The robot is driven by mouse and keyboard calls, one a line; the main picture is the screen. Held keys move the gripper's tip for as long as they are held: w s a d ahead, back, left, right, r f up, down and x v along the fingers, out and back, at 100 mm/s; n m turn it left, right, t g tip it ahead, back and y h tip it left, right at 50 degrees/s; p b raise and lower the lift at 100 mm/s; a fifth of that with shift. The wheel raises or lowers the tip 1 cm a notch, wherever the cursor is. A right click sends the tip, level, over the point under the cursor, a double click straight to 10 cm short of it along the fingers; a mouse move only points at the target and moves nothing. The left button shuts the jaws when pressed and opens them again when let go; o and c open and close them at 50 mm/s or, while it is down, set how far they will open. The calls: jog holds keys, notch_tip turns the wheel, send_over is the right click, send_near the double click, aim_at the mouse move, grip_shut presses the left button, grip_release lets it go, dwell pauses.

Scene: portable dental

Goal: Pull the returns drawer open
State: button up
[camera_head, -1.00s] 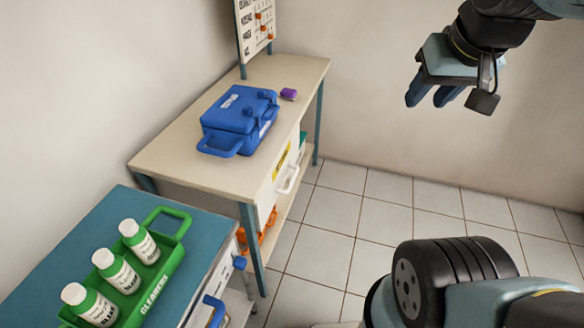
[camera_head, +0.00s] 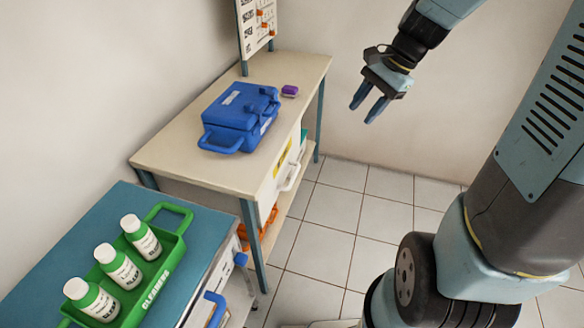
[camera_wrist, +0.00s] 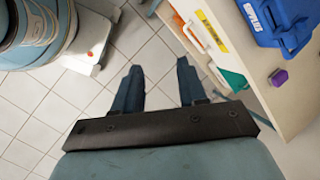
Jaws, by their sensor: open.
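A white drawer front (camera_head: 270,196) with a yellow label (camera_head: 283,158) and a white bar handle (camera_head: 290,178) is set under the top of the beige table. It appears shut. The label's words are too small to read, so I cannot tell if it names returns. In the wrist view the handle (camera_wrist: 192,38) and yellow label (camera_wrist: 212,31) show at the upper right. My gripper (camera_head: 368,108) is open and empty over the floor, right of the table and apart from the handle. Its two blue fingers (camera_wrist: 158,85) point up the wrist view with tiled floor between them.
A blue case (camera_head: 240,112) and a purple block (camera_head: 290,91) sit on the beige table (camera_head: 185,160). A teal cart (camera_head: 85,215) with a green bottle caddy (camera_head: 165,265) stands at lower left. Orange items (camera_head: 262,222) lie on the shelf below. Tiled floor (camera_head: 330,215) is clear.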

jog(key=w+a+f+m+g+y, duration=0.1)
jog(key=w+f+m+y, duration=0.2)
jog(key=w+f+m, duration=0.45)
jog(key=m+t+y, duration=0.6)
jog(key=m+y, duration=0.1)
jog(key=m, duration=1.5)
send_near(294, 174)
jog(key=x, duration=0.6)
jog(key=f+x, duration=0.1)
jog(key=x, duration=0.3)
jog(key=shift+d, duration=0.1)
grip_shut()
